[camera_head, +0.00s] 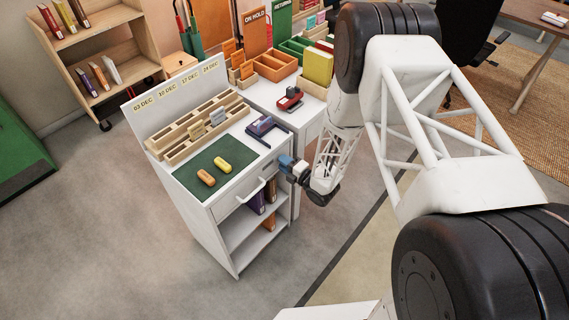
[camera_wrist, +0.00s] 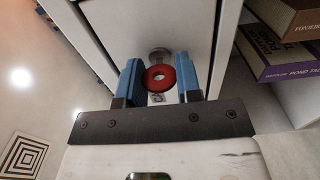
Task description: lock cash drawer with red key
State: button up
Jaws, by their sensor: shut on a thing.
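My gripper (camera_head: 290,163) is at the right end of the white cash drawer's front (camera_head: 238,200). In the wrist view, its two blue fingers (camera_wrist: 160,78) are shut on the red key (camera_wrist: 159,77), one on each side of its round, holed head. A round grey metal lock (camera_wrist: 158,55) shows on the white drawer front just beyond the key head. The head covers the key's shaft, so I cannot tell how far it sits in the lock. The drawer looks closed. In the head view the key is too small to make out.
A white bar handle (camera_head: 250,191) sticks out left of my gripper. Books stand on the open shelf (camera_head: 258,218) under the drawer. The counter holds a green mat (camera_head: 190,182), wooden racks and a dark blue device (camera_head: 265,128). The floor in front is clear.

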dwell(0.3)
jog(key=o, duration=0.9)
jog(key=shift+v, duration=3.9)
